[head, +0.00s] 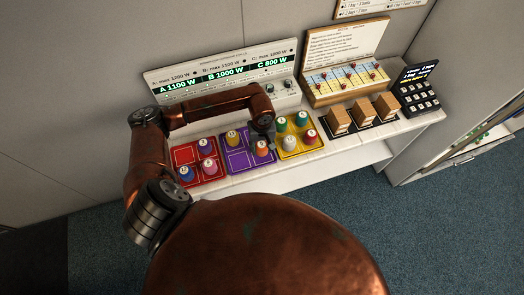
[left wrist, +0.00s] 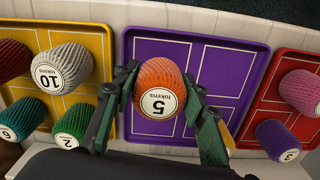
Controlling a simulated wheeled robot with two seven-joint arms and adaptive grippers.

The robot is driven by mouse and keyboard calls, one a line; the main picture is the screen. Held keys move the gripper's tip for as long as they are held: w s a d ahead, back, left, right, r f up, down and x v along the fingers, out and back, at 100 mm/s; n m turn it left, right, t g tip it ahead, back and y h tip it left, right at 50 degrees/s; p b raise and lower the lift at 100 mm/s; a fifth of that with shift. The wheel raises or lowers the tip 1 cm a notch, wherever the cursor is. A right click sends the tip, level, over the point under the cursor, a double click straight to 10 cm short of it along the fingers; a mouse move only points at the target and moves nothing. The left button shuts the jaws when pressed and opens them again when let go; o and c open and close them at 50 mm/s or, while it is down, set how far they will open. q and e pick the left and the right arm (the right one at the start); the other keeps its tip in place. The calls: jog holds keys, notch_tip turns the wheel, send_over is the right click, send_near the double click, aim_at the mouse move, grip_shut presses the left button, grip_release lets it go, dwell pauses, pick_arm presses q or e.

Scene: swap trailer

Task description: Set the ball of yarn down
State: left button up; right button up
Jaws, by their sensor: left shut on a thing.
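The ball of yarn (left wrist: 158,84) is orange, with a white label reading 5 tokens. My left gripper (left wrist: 160,78) is shut on it, one dark green finger on each side. In the left wrist view the ball is over the purple tray (left wrist: 222,66), which has marked compartments. In the head view the orange ball (head: 262,148) is at the front right compartment of the purple tray (head: 238,161), below my left gripper (head: 261,135). I cannot tell whether it touches the tray. A yellow ball (head: 232,137) is at the back left of that tray. My right gripper is not in view.
A red tray (head: 183,155) at left and a yellow tray (head: 302,154) at right hold several balls. Behind stands a panel with green readouts (head: 220,76). Further right are brown boxes (head: 362,111) and a black keypad (head: 418,90). The front left purple compartment is bare.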

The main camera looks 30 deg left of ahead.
aim_at(262, 145)
pick_arm(q)
jog(key=shift+s+f, duration=0.1)
jog(key=shift+f, duration=1.05)
jog(key=shift+f, duration=0.15)
jog(key=o, duration=1.2)
jog(key=shift+c, duration=0.2)
notch_tip(262, 145, up, 12)
jog(key=shift+r+b, duration=0.2)
jog(key=shift+b, duration=0.3)
